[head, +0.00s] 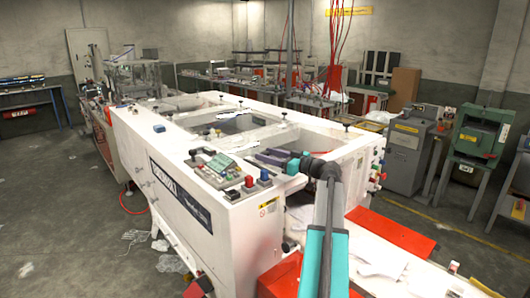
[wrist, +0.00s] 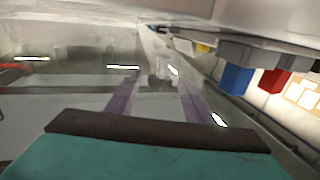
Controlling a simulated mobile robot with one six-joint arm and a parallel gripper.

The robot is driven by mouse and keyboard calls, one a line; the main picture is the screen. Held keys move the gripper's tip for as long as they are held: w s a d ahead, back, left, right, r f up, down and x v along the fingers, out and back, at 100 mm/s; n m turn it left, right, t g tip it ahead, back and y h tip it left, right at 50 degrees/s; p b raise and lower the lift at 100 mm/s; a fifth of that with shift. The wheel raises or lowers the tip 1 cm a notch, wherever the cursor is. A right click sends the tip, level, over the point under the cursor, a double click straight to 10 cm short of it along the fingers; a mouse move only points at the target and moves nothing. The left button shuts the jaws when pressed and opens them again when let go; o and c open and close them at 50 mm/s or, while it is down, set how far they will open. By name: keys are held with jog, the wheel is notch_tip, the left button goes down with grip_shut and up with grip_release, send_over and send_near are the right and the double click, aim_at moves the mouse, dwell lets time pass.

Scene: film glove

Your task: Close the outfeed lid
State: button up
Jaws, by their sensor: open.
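The white machine (head: 235,215) fills the middle of the head view, with framed window-like openings along its top. The nearest opening (head: 300,142) lies just behind my gripper; I cannot tell which panel is the outfeed lid or how far it stands open. My gripper (head: 258,157) is over the near end of the machine top, close to the control panel. In the wrist view its two purple fingers (wrist: 157,82) are apart with nothing held between them. A dark, glassy surface (wrist: 75,80) with bright reflections lies beyond them; contact cannot be told.
The control panel (head: 218,168) with buttons stands close to my gripper. A blue block (wrist: 235,79) and a red block (wrist: 273,80) show at right in the wrist view. A red plate (head: 392,230) juts out at right. Grey floor (head: 50,200) is mostly clear at left.

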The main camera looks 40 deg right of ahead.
jog(key=shift+w+a, duration=0.1)
jog(key=shift+w, duration=0.5)
jog(key=shift+c, duration=0.4)
grip_shut()
jog(key=shift+f, duration=0.1)
